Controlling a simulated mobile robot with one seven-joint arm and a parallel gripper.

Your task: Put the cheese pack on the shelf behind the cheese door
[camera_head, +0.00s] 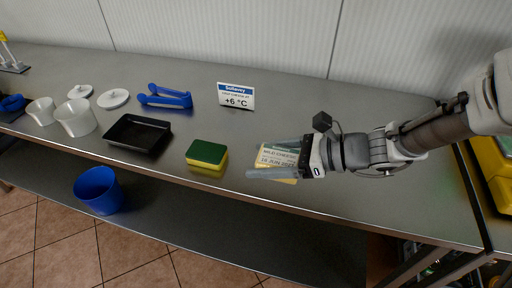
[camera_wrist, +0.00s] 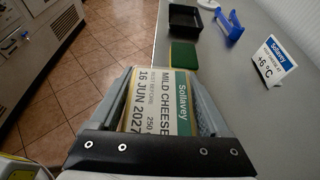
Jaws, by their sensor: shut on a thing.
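The cheese pack (camera_head: 279,157) has a green and cream label reading mild cheese and a yellow edge. My gripper (camera_head: 275,160) is shut on it, one finger along each side, near the front edge of the steel counter. The label faces up in the wrist view, where the pack (camera_wrist: 160,105) lies between the two fingers (camera_wrist: 165,100). I cannot tell whether the pack touches the counter. No cheese door or shelf behind it can be made out for sure; a grey cabinet front (camera_wrist: 40,50) shows at the upper left of the wrist view.
A blue bucket (camera_head: 98,190) is below. A yellow thing (camera_head: 490,170) is at right.

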